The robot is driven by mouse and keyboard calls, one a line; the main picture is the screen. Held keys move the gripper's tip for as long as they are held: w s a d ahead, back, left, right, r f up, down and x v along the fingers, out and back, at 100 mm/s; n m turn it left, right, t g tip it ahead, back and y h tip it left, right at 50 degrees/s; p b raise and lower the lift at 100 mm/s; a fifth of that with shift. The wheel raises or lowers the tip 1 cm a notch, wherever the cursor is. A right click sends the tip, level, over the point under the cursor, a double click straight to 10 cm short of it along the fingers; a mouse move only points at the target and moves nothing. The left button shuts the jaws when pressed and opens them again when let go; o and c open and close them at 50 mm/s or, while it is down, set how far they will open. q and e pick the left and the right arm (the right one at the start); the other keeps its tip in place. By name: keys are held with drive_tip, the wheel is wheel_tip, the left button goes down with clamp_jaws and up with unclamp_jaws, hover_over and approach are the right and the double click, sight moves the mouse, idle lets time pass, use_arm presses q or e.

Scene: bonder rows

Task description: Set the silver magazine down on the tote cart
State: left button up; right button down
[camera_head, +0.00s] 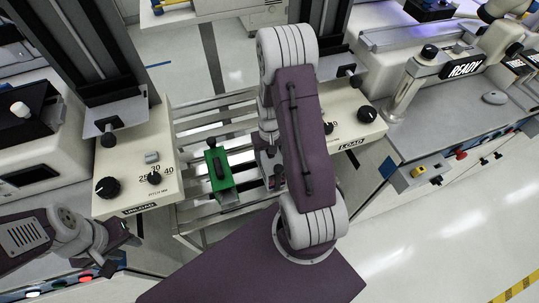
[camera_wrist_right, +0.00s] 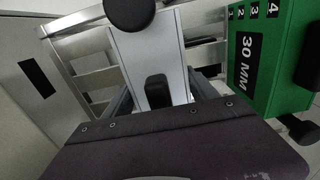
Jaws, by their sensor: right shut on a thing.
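The silver magazine (camera_wrist_right: 148,50) shows in the right wrist view as a pale block with a black handle. My right gripper (camera_wrist_right: 160,98) is shut on it at the handle. In the head view my right gripper (camera_head: 270,172) is beside the green magazine, and my arm hides most of it and the silver magazine. The slatted metal tote cart (camera_head: 203,104) lies below; I cannot tell whether the silver magazine touches the slats. My left gripper (camera_head: 124,246) is at the lower left, apart from the cart, and looks open and empty.
A green magazine (camera_head: 219,169) stands on the cart, close to the right gripper; it also shows in the right wrist view (camera_wrist_right: 270,60). The UNLOAD unit (camera_head: 130,170) and LOAD unit (camera_head: 362,125) flank the cart. Bare slats show behind the green magazine.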

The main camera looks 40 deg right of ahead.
drive_tip(key=shift+s, duration=0.1)
drive_tip(key=shift+c, duration=1.2)
unclamp_jaws()
drive_tip(key=shift+f, duration=0.1)
wheel_tip(320, 180, up, 12)
drive_tip(key=shift+r+p, duration=0.2)
drive_tip(key=shift+p, duration=0.9)
drive_tip(key=s+a+r+n+p, duration=0.1)
drive_tip(key=s+a, duration=0.1)
drive_tip(key=a, duration=0.2)
drive_tip(key=s+a+r+n, duration=0.1)
drive_tip(key=s+a+r, duration=0.1)
drive_tip(key=a, duration=0.2)
drive_tip(key=s+a+r+n+t+p, duration=0.1)
drive_tip(key=s+a+r, duration=0.1)
drive_tip(key=a, duration=0.3)
drive_tip(key=shift+s+r+p, duration=0.25)
drive_tip(key=shift+s+p, duration=0.1)
